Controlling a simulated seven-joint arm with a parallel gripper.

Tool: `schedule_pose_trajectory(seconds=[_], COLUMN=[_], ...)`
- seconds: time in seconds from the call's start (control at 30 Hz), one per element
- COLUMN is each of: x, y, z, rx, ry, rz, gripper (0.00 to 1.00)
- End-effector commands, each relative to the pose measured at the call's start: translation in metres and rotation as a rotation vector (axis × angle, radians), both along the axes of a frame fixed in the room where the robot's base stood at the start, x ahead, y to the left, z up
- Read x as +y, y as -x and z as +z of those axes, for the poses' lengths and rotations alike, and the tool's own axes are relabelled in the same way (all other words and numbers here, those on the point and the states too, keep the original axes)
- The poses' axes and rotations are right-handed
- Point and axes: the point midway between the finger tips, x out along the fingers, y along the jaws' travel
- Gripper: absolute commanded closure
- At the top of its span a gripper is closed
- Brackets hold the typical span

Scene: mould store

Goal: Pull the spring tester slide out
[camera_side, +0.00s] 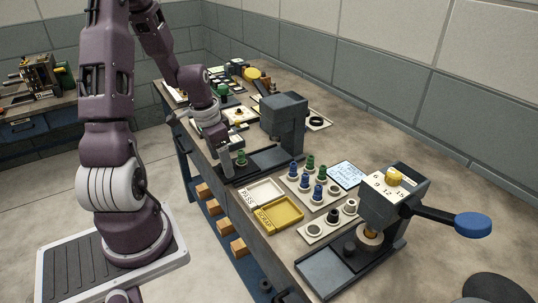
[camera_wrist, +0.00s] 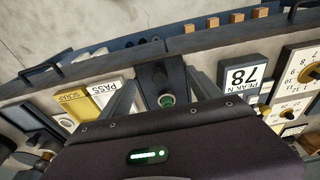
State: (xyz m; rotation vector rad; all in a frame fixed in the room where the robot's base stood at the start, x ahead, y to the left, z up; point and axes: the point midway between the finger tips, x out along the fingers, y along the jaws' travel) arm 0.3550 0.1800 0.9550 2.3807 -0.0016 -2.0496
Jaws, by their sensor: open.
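The spring tester (camera_side: 284,118) is a dark block with a dark base that runs toward the bench's front edge. A green spring piece (camera_side: 241,158) stands near the front end of this base. My gripper (camera_side: 226,164) points down at that front end. In the wrist view the open fingers lie on either side of the dark slide end (camera_wrist: 153,76), with a dark round knob on it and the green piece (camera_wrist: 167,100) behind. I cannot tell whether the fingers touch the slide, or how far out it stands.
A white PASS tray (camera_side: 262,191) and a yellow SCRAP tray (camera_side: 279,213) lie to the right. A rack of blue and green springs (camera_side: 314,182) is behind them. A press with a blue-knobbed lever (camera_side: 473,224) stands at right. A PEAK N display (camera_wrist: 240,75) reads 78.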

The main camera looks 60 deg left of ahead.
Motion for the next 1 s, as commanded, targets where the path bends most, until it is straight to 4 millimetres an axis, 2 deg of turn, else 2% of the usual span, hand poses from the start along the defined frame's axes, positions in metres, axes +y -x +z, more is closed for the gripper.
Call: schedule_pose_trajectory(seconds=[0.6, 1.0], x=[0.001, -0.002], y=[-0.001, -0.001], z=[0.062, 0.071], rx=[-0.002, -0.001], ry=[-0.005, -0.003], rz=[0.001, -0.002], gripper=[0.27, 0.27])
